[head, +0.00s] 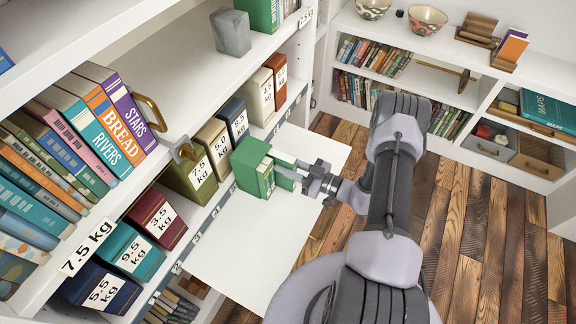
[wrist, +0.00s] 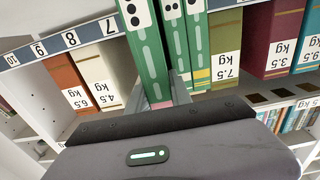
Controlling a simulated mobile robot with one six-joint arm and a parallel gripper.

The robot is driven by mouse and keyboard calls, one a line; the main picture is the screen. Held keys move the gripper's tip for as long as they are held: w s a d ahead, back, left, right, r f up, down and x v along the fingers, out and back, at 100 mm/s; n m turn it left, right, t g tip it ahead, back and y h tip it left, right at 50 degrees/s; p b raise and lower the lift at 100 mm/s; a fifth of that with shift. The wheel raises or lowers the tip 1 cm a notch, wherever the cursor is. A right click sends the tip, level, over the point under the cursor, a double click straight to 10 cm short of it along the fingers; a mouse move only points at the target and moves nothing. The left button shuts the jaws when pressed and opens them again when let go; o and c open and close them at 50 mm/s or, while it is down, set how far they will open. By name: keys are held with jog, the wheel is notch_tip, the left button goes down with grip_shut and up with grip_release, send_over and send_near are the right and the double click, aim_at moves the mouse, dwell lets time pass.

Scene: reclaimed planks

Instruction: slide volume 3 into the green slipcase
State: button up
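The green slipcase (head: 248,162) stands on the white board in front of the lower shelf row. A green volume, apparently volume 3 (head: 286,184), sticks out of its open side towards my gripper (head: 289,172). My gripper's fingers lie along this volume and appear shut on it. In the wrist view the volume's wide green spine (wrist: 149,55) is nearest, its dots cut off at the picture's edge. Two narrower green spines (wrist: 174,45) stand beside it, farther in. How deep the volume sits in the slipcase is hard to tell.
Weight-labelled blocks stand close by, including olive (head: 190,178), cream (head: 213,148) and navy (head: 234,120) ones. The white board (head: 240,240) is bare in front. An upper shelf (head: 165,65) overhangs at left, with a grey block (head: 231,32).

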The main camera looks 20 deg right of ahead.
jog(key=o, duration=0.5)
jog(key=shift+s, duration=0.1)
jog(key=shift+s, duration=0.1)
jog(key=p+v, duration=0.3)
jog(key=v, duration=1.4)
jog(key=shift+d+p, duration=0.25)
jog(key=shift+p, duration=0.05)
